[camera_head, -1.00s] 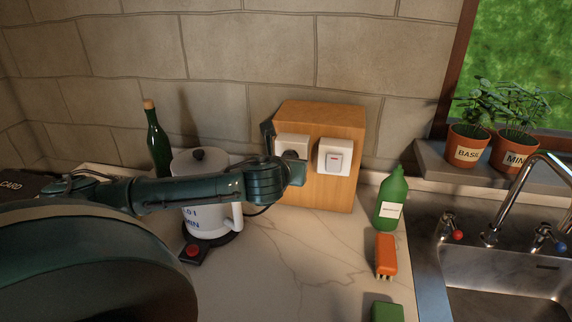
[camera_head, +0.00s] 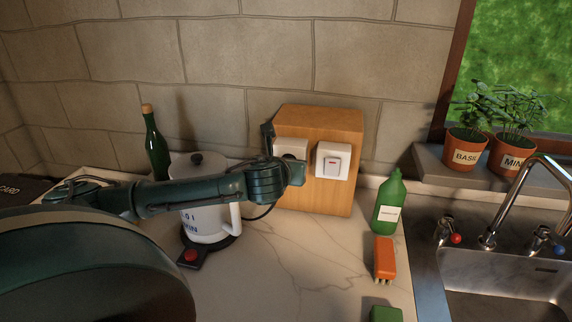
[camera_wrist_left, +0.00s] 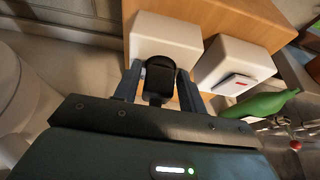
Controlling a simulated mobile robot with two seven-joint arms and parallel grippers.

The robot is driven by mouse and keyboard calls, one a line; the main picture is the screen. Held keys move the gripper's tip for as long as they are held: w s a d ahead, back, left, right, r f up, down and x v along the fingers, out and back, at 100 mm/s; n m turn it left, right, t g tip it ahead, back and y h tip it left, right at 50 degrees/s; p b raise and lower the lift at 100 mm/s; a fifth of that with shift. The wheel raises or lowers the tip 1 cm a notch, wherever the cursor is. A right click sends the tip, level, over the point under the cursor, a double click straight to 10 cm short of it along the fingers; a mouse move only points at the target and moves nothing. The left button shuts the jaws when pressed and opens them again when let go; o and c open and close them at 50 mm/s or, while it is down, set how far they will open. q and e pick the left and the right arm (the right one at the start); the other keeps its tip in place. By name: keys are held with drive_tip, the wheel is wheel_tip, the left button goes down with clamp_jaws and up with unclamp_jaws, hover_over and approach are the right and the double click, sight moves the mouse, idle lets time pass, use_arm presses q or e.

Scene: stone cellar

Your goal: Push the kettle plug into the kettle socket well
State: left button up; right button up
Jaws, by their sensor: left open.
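The kettle plug (camera_wrist_left: 159,80) is black and sits against the front of the white kettle socket (camera_wrist_left: 166,38) in the left wrist view. I cannot tell how deep it is in the well. In the head view the socket (camera_head: 290,145) is on a wooden block, partly hidden by my left gripper (camera_head: 294,172). In the wrist view my left gripper (camera_wrist_left: 158,88) is open, with one finger on each side of the plug and small gaps between. The white kettle (camera_head: 205,213) stands on its dark base behind my left arm. My right gripper is out of view.
A white switch (camera_head: 333,162) sits right of the socket on the wooden block (camera_head: 320,118). A green soap bottle (camera_head: 389,202), an orange brush (camera_head: 385,258) and a sink (camera_head: 500,275) are to the right. A dark bottle (camera_head: 156,145) stands behind the kettle.

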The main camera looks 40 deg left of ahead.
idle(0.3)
use_arm(q)
drive_tip(key=shift+s+d, duration=0.1)
drive_tip(key=shift+s, duration=0.15)
drive_tip(key=shift+s+d, duration=0.1)
drive_tip(key=shift+s, duration=0.1)
idle(0.5)
drive_tip(key=shift+c, duration=0.4)
drive_tip(key=c, duration=0.4)
drive_tip(key=shift+o, duration=0.2)
drive_tip(key=shift+w+a, duration=0.2)
drive_tip(key=shift+w, duration=0.1)
